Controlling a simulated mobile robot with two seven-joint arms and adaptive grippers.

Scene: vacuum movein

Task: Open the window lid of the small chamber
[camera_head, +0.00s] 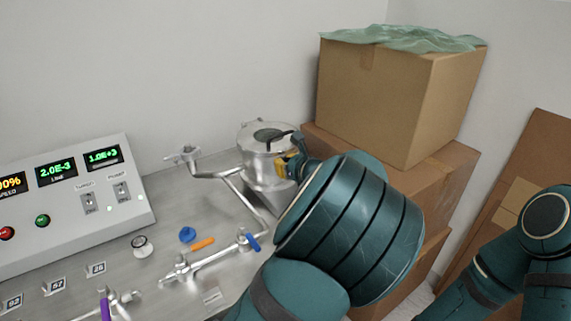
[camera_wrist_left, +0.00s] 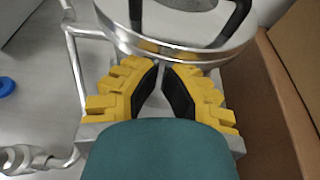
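The small chamber (camera_head: 264,170) is a shiny metal cylinder at the back of the bench. The lid's metal rim (camera_wrist_left: 185,57) crosses the top of the left wrist view. My left gripper (camera_head: 284,160), with yellow and black fingers, is at the chamber's right front side, close to the lid. In the left wrist view its fingers (camera_wrist_left: 161,68) converge just below the rim. Their tips are partly hidden there, so a grip cannot be made out. My right gripper is out of view.
Metal pipes and valves (camera_head: 185,268) stand left of the chamber. A control panel (camera_head: 60,205) with green displays is at the far left. Stacked cardboard boxes (camera_head: 385,100) stand close on the right, a green sheet (camera_head: 410,39) on top. A blue cap (camera_head: 187,234) lies on the bench.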

